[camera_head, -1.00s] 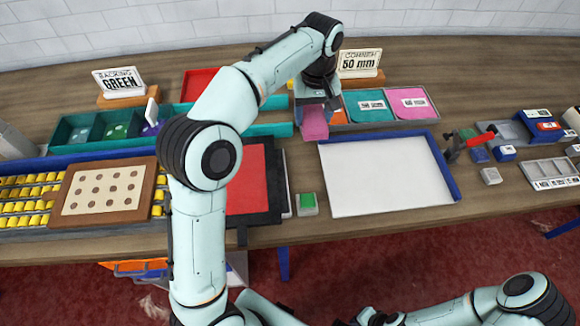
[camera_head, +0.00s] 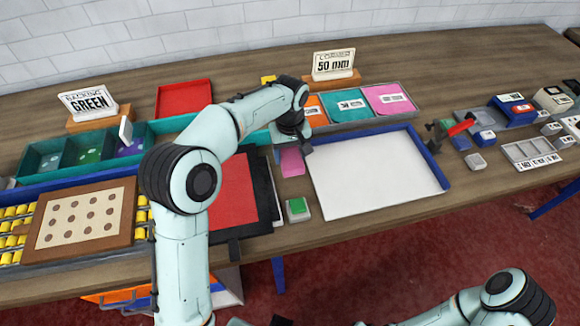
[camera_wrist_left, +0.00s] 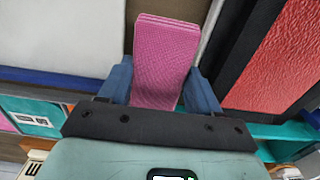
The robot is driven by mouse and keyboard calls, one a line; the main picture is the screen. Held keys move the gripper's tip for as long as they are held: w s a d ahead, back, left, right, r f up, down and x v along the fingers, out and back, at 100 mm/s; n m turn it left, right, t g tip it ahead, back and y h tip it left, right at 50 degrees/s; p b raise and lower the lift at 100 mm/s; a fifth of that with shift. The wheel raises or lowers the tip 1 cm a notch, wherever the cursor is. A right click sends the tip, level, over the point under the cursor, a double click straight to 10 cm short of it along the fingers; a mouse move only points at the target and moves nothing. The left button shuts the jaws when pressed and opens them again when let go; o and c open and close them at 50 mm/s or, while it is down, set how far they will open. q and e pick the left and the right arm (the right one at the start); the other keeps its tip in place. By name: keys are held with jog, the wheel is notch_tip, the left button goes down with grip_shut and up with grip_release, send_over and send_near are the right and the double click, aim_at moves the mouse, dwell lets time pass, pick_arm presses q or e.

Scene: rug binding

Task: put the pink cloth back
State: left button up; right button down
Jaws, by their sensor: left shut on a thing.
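My left gripper (camera_head: 291,148) is shut on a folded pink cloth (camera_head: 291,162), just left of the white tray's back left corner. In the left wrist view the pink cloth (camera_wrist_left: 165,60) sticks out between the two blue fingers (camera_wrist_left: 160,85). Whether it touches the table is unclear. More pink material (camera_head: 388,98), with a white label, lies in the right section of the grey sectioned tray (camera_head: 362,122) at the back. Teal cloth (camera_head: 350,105) is in the section beside it, and orange (camera_head: 314,108) shows further left. My right gripper is out of view.
A blue-edged white tray (camera_head: 375,175) lies in front of the sectioned tray. A red panel on black (camera_head: 235,190) is left of the cloth, with a green-topped block (camera_head: 297,208) in front. A 50 mm sign (camera_head: 333,64) stands behind. A red-handled tool (camera_head: 450,130) is at right.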

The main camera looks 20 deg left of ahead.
aim_at(290, 166)
pick_arm(q)
jog(key=shift+f+b, duration=0.3)
jog(key=shift+f, duration=2.6)
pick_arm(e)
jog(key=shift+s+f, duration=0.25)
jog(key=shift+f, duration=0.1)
pick_arm(q)
jog(key=shift+f, duration=0.2)
jog(key=o, duration=0.9)
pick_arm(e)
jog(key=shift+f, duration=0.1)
pick_arm(q)
jog(key=shift+r, duration=0.1)
notch_tip(290, 166, up, 12)
jog(key=shift+r+p, duration=0.1)
jog(key=shift+p, duration=0.8)
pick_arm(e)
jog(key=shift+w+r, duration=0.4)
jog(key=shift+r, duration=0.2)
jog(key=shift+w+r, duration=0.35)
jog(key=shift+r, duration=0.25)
